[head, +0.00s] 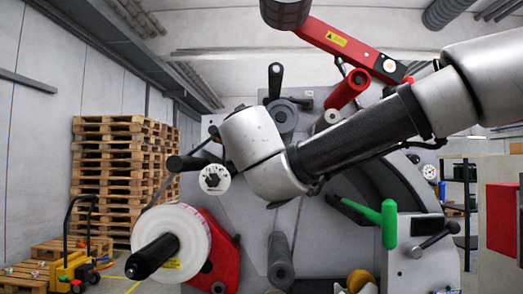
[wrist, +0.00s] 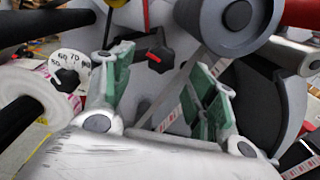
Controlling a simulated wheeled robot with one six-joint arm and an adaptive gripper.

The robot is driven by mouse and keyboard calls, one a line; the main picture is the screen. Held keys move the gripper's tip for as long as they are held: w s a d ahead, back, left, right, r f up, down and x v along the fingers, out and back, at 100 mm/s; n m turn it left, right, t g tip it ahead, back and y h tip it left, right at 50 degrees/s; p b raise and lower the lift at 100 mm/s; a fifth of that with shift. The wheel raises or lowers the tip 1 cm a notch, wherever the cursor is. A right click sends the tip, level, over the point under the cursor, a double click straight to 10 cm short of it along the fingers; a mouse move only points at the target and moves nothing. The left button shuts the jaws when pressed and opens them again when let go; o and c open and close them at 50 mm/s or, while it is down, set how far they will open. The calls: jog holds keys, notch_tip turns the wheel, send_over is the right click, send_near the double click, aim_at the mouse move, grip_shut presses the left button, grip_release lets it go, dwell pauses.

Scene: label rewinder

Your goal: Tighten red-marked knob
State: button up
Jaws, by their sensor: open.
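The red-marked knob (wrist: 157,54) is a black, lobed knob with a small red mark on its face, set on the machine's pale grey panel. In the wrist view it shows beyond and between the fingertips, nearer the left finger. My gripper (wrist: 161,68) is open and empty, with green pads on both fingers. No contact with the knob is visible, and the remaining distance is hard to judge. In the head view my wrist covers this part of the panel, so neither the knob nor my fingers can be made out there.
A dark grey roller (wrist: 238,20) is close on the right of the knob. A white printed disc (wrist: 70,68) and a white label roll (head: 188,238) on a black spindle stand left. A green handle (head: 388,224) and a red arm (head: 335,42) also project from the machine.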

jog(key=w, duration=0.5)
jog(key=shift+w+d, duration=0.15)
jog(key=shift+w, duration=0.25)
jog(key=c, duration=1)
jog(key=shift+c, duration=0.2)
